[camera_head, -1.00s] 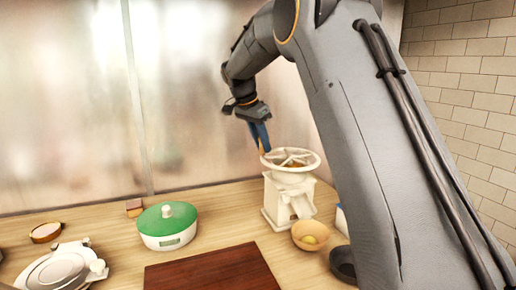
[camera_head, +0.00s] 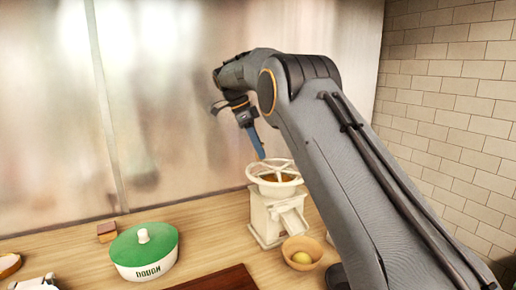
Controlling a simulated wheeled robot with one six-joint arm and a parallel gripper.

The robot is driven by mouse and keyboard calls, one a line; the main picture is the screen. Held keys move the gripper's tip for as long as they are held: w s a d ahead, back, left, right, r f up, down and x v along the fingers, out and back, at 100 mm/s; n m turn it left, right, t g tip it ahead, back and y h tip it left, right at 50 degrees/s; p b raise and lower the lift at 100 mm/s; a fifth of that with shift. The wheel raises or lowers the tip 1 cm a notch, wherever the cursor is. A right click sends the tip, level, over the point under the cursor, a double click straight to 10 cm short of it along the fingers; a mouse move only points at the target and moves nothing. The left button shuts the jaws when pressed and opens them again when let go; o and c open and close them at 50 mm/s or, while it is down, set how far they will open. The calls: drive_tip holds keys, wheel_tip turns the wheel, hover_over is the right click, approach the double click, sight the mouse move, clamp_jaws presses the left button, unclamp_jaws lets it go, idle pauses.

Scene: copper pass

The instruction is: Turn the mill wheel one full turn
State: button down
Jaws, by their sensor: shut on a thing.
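The cream mill (camera_head: 265,222) stands upright on the wooden counter, right of centre. Its spoked mill wheel (camera_head: 280,182) lies flat on top, over a hopper with something orange-brown inside. My gripper (camera_head: 260,155) comes down from above with its blue fingers at the wheel's far rim. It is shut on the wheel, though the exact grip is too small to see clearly.
A wooden bowl (camera_head: 302,251) with a yellow ball-like thing sits below the mill's spout. A green-lidded pot marked DOUGH (camera_head: 144,252) and a small wooden block (camera_head: 107,231) stand to the left. A dark red board (camera_head: 222,280) lies in front.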

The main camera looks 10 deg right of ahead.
drive_tip(key=shift+w+d+f+m+g, duration=0.1)
drive_tip(key=shift+w+d+m+g, duration=0.1)
drive_tip(key=shift+d+m, duration=0.25)
drive_tip(key=shift+w+d+f+m+g, duration=0.1)
drive_tip(key=shift+d+m+g, duration=0.1)
drive_tip(key=shift+d+m, duration=0.2)
drive_tip(key=shift+d, duration=0.2)
drive_tip(key=c, duration=1.6)
unclamp_jaws()
drive_tip(key=shift+r, duration=0.1)
drive_tip(key=shift+o, duration=0.2)
drive_tip(key=shift+a+r, duration=0.1)
drive_tip(key=shift+r, duration=0.05)
drive_tip(key=shift+w+a+r, duration=0.1)
drive_tip(key=shift+a+r, duration=0.05)
drive_tip(key=shift+r, duration=0.05)
drive_tip(key=b+v, duration=0.1)
drive_tip(key=v, duration=0.3)
drive_tip(key=shift+a+r, duration=0.1)
drive_tip(key=shift+r, duration=0.2)
drive_tip(key=r+p, duration=0.1)
drive_tip(key=p, duration=0.2)
drive_tip(key=shift+a+r, duration=0.15)
drive_tip(key=shift+r, duration=0.05)
drive_tip(key=p, duration=0.2)
drive_tip(key=r+p, duration=0.1)
drive_tip(key=shift+a+p, duration=0.2)
drive_tip(key=shift+p, duration=0.15)
